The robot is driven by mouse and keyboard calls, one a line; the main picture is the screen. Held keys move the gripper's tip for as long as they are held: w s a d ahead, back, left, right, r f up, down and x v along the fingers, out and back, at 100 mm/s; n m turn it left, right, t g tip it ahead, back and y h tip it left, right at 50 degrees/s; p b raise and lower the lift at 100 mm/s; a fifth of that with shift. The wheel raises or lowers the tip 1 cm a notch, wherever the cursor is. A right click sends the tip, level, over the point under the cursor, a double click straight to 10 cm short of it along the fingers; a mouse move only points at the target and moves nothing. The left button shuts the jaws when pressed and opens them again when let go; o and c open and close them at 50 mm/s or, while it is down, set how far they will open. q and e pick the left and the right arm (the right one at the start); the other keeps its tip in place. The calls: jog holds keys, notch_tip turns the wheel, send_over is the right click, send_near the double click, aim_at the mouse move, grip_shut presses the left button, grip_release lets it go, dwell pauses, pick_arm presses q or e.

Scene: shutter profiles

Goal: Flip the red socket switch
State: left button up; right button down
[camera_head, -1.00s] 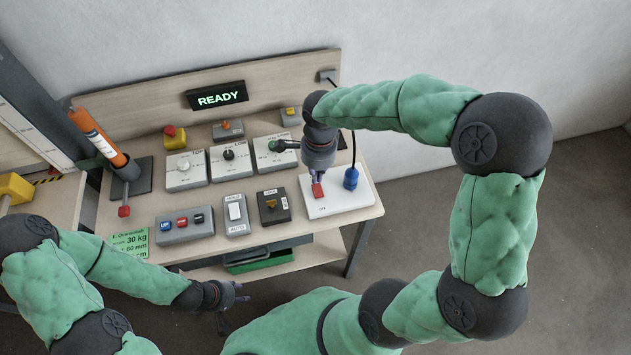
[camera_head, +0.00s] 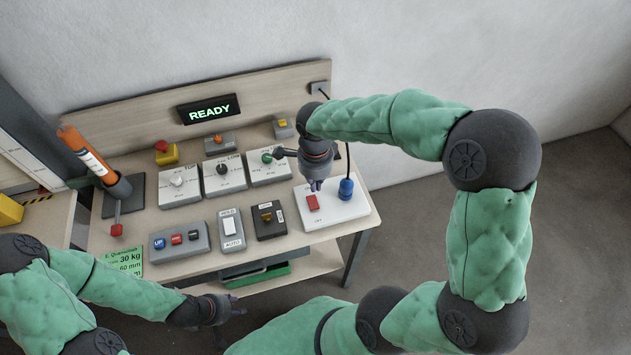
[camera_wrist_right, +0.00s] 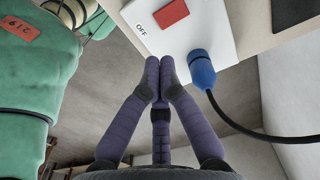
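The red socket switch (camera_head: 312,202) is a red rocker on a white socket plate (camera_head: 345,209) at the right end of the workbench. It also shows in the right wrist view (camera_wrist_right: 172,13), beside the letters OFF. My right gripper (camera_head: 315,186) points down just behind the switch in the head view. In the right wrist view, its purple fingertips (camera_wrist_right: 160,78) are together with nothing between them, and a gap shows between them and the switch. My left gripper (camera_head: 231,317) hangs in front of the bench, fingers apart and empty.
A blue plug (camera_head: 346,189) with a dark cable stands close to the right of the switch. Several control boxes, including a white HOLD/AUTO switch (camera_head: 230,228), fill the bench to the left. A READY display (camera_head: 209,109) is on the back panel.

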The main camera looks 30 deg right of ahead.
aim_at(316, 208)
notch_tip(316, 208, down, 10)
jog(key=shift+f+b, duration=0.15)
jog(key=shift+b, duration=0.6)
jog(key=shift+f, duration=0.1)
jog(key=shift+s+f+b, duration=0.1)
jog(key=shift+f+b, duration=0.2)
jog(key=shift+b, duration=0.3)
jog(key=shift+r, duration=0.2)
jog(key=shift+r+p, duration=0.5)
jog(key=shift+r, duration=0.25)
